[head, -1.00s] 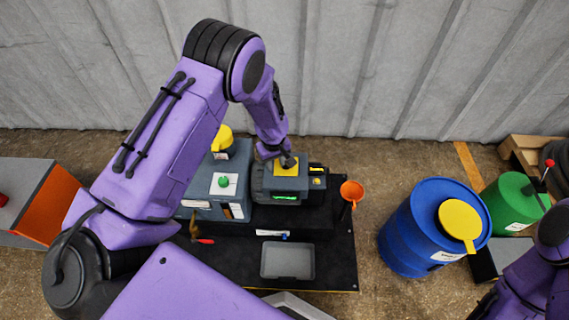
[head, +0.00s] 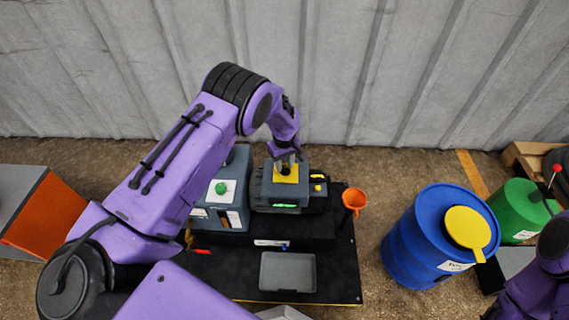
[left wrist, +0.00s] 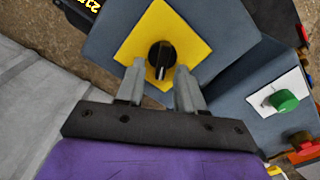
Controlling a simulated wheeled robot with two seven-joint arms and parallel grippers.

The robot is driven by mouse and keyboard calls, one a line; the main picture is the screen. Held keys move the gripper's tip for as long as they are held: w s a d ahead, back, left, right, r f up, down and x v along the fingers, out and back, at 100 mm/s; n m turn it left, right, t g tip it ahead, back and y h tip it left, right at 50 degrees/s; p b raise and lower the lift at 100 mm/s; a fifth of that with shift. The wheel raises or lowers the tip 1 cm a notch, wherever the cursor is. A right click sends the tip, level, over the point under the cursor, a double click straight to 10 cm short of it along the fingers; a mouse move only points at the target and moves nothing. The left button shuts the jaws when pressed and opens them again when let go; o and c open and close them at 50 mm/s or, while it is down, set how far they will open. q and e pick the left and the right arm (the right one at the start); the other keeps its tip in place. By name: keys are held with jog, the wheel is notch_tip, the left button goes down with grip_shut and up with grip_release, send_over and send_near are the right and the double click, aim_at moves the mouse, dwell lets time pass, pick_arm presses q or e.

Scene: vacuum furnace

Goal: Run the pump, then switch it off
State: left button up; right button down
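The pump unit (head: 283,193) is a grey box with a yellow plate (head: 286,176) on top and a lit green display (head: 284,206) on its front. In the left wrist view, the yellow plate (left wrist: 190,32) carries a black rotary knob (left wrist: 161,56) with a white pointer mark. My left gripper (head: 287,160) is over the plate. In the left wrist view its two fingers (left wrist: 160,76) are apart, just below the knob in the picture, with no visible grip on it. My right gripper is out of view; only part of its arm shows at lower right.
A grey-blue box with a green knob (head: 221,188) stands left of the pump unit. A grey tray (head: 288,272) lies on the black bench top in front. An orange funnel (head: 354,198) stands at right, and a blue barrel (head: 412,250) beyond it.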

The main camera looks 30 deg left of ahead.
pick_arm(q)
jog(key=shift+c, duration=0.3)
grip_shut()
jog(key=m, duration=0.3)
jog(key=shift+w+d+r+p, duration=0.1)
jog(key=shift+w+d+p, duration=0.05)
jog(key=shift+p, duration=0.2)
jog(key=m, duration=0.2)
jog(key=shift+w+d+m, duration=0.1)
jog(key=shift+m, duration=0.2)
jog(key=m, duration=0.6)
jog(key=shift+w+d+p, duration=0.1)
jog(key=shift+d+p, duration=0.2)
jog(key=shift+m, duration=0.3)
jog(key=shift+o, duration=0.3)
grip_release()
